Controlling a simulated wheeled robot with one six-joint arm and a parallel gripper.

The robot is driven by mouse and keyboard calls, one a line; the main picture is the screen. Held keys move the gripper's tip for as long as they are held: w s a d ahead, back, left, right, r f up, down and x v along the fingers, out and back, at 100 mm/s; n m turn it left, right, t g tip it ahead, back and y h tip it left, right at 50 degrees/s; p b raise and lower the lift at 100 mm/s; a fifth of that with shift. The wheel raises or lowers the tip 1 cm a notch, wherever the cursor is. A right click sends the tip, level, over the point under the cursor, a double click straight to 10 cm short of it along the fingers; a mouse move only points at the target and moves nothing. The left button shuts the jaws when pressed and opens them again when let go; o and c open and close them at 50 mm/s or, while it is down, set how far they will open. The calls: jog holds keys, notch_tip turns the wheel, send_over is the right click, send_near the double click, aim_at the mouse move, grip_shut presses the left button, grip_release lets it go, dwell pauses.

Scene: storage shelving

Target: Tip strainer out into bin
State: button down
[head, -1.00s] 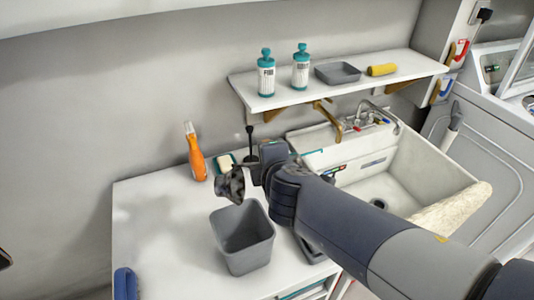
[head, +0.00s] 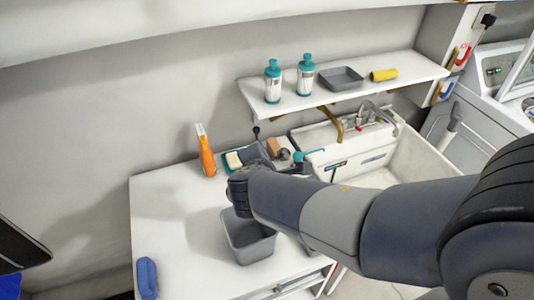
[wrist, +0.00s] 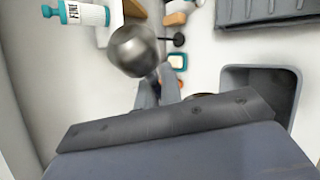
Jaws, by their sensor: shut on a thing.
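The strainer (wrist: 132,51) is a shiny dark metal bowl in the wrist view, with its rounded side toward the camera. My gripper (wrist: 157,88) is shut on it; the grip itself is partly hidden by my wrist. Any contents of the strainer are not visible. The bin (head: 248,240) is a grey, square open container on the white counter, partly behind my arm in the head view. It also shows at the right of the wrist view (wrist: 285,82), apart from the strainer. My wrist is above the bin's back edge; its inside looks empty where visible.
An orange bottle (head: 206,157) and a soap dish with sponge (head: 233,160) stand at the counter's back. The sink (head: 405,160) is right. The shelf above (head: 345,98) holds two bottles (head: 273,82), a grey tray (head: 340,77) and a yellow roll (head: 383,75). The counter's left is mostly clear.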

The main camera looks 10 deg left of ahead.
jog(key=a+r+n+t+h+p, duration=0.1)
jog(key=a+r+n+h+p, duration=0.2)
jog(key=a+n+h+p, duration=0.2)
jog(key=shift+a+n+h+p, duration=0.15)
jog(key=shift+n+h+p, duration=0.25)
jog(key=shift+h+p, duration=0.6)
jog(key=shift+r, duration=0.1)
dwell(0.3)
jog(key=w+d+f+y+b, duration=0.1)
jog(key=w+d+b, duration=0.1)
jog(key=w+d, duration=1.1)
jog(key=d+f+b, duration=0.1)
jog(key=d+f, duration=0.1)
jog(key=d, duration=0.6)
jog(key=d+f+n+y+b, duration=0.1)
jog(key=d+f, duration=0.2)
jog(key=d, duration=0.5)
jog(key=shift+s+d+f+n+t, duration=0.3)
jog(key=shift+s+d, duration=0.1)
